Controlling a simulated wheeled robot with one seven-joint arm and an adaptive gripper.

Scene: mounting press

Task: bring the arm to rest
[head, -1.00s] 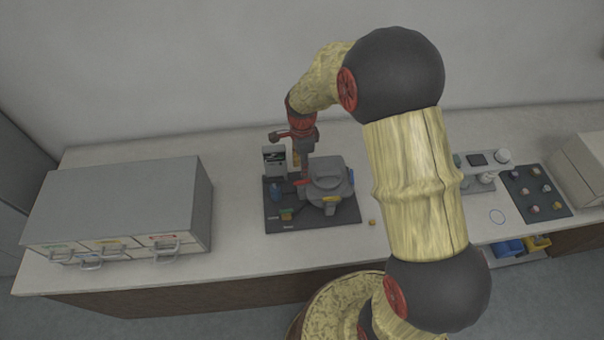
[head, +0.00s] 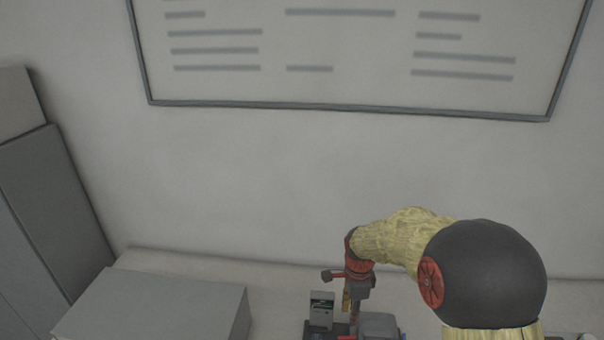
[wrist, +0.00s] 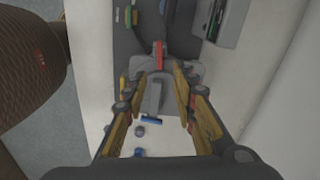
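My gripper (head: 350,305) hangs below my bent arm near the bottom of the head view, above the mounting press (head: 380,323), of which only the top shows there. In the wrist view my gripper (wrist: 157,80) has its two fingers apart with nothing between them that it grips. Beyond the fingers lies the grey press (wrist: 153,95) with a red handle (wrist: 158,54). I cannot tell the exact height of the fingertips above the press.
A whiteboard (head: 345,60) hangs on the wall. In the wrist view a small blue-topped cylinder (wrist: 140,152) lies near the fingers. Most of the counter is out of the head view.

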